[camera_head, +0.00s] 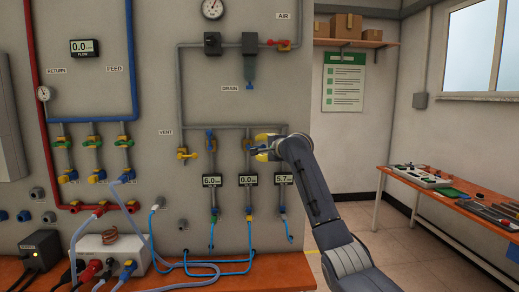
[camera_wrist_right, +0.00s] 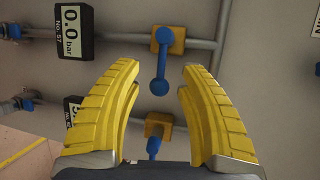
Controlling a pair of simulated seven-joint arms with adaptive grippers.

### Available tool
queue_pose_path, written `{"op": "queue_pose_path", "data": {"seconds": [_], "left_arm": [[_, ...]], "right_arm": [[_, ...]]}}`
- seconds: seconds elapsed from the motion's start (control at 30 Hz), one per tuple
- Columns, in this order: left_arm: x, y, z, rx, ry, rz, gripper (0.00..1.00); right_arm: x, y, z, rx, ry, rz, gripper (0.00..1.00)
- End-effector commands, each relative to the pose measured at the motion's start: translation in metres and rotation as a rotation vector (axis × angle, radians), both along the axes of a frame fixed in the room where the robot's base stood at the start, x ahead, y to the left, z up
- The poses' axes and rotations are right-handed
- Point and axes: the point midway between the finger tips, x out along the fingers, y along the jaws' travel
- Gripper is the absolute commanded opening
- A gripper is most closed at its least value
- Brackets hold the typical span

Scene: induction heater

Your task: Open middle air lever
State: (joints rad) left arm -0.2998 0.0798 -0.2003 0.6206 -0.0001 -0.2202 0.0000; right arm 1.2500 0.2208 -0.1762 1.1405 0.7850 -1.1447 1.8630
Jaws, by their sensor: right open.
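The middle air lever (camera_wrist_right: 161,68) is a blue handle on a yellow valve body (camera_wrist_right: 177,42), on the same pipe as the 0.0 bar gauge (camera_wrist_right: 73,32). The handle lies crosswise to its pipe. My right gripper (camera_wrist_right: 160,70) has yellow fingers spread apart, with the handle showing between them; contact cannot be made out. In the head view, my right gripper (camera_head: 259,148) is at the panel above the middle gauge (camera_head: 248,180) and partly hides the valves there. My left gripper is not in view.
A neighbouring blue lever (camera_wrist_right: 154,146) with a yellow body is close below, between the finger bases in the wrist view. The left air lever (camera_head: 210,139) stands along its pipe. Blue hoses (camera_head: 220,262) lie on the bench below. A side table (camera_head: 455,205) stands at right.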

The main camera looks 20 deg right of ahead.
Motion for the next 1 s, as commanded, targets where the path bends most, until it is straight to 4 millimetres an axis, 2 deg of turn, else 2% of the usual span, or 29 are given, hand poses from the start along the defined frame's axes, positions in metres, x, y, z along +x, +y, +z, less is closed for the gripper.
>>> {"op": "queue_pose_path", "data": {"seconds": [0.3,0.73,1.0], "left_arm": [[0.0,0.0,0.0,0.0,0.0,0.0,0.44],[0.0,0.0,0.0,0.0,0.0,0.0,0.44],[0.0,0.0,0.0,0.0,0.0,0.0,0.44]], "right_arm": [[0.016,0.004,-0.003,0.001,0.0,0.0,0.4],[0.019,0.004,-0.003,0.0,0.0,0.0,0.42],[0.018,0.004,-0.003,0.0,0.0,0.0,0.1]]}}
